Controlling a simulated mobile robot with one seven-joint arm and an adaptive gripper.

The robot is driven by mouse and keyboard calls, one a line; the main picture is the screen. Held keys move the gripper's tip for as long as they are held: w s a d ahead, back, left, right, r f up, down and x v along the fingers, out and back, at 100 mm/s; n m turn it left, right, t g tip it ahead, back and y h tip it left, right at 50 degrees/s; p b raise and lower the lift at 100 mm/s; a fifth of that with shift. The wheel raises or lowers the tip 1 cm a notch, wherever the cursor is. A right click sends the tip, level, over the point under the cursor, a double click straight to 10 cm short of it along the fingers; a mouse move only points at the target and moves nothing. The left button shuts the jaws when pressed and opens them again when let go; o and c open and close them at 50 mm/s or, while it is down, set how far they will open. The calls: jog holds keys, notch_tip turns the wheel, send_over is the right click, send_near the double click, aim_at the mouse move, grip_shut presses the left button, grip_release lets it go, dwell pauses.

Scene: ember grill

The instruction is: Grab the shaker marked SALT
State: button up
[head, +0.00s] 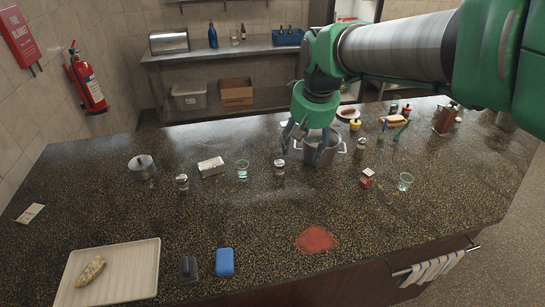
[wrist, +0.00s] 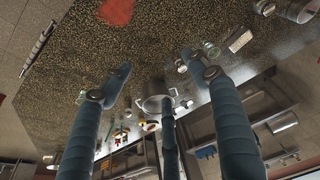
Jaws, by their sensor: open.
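Three shaker-like containers with metal tops stand on the dark speckled counter in the head view. One (head: 182,182) is at the left, one (head: 279,168) is near the middle beside a glass, and one (head: 360,149) is right of the pot. Their markings are too small to read, so I cannot tell which says SALT. My gripper (head: 305,150) is open and points down over the counter, overlapping the steel pot in the picture. The middle shaker is just left of and below its fingers. In the wrist view the spread fingers (wrist: 155,72) hold nothing.
The steel pot (head: 326,158) stands close to my fingers. A glass (head: 242,170), a white box (head: 211,167) and a lidded pot (head: 141,167) are left. A red box (head: 367,178) and another glass (head: 405,181) are right. The front middle is mostly clear around a red patch (head: 316,240).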

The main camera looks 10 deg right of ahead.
jog(key=w+f, duration=0.3)
jog(key=w, duration=0.6)
jog(key=n+g+p, duration=0.1)
jog(key=g+p, duration=0.2)
jog(key=p, duration=0.1)
send_over(279, 162)
jog(key=f, duration=2.1)
jog(key=shift+s+a+f, duration=0.1)
jog(key=shift+s+f, duration=0.15)
jog(key=shift+f, duration=0.1)
jog(key=shift+w+f, duration=0.15)
jog(key=shift+f, duration=0.1)
jog(key=shift+f, duration=4.3)
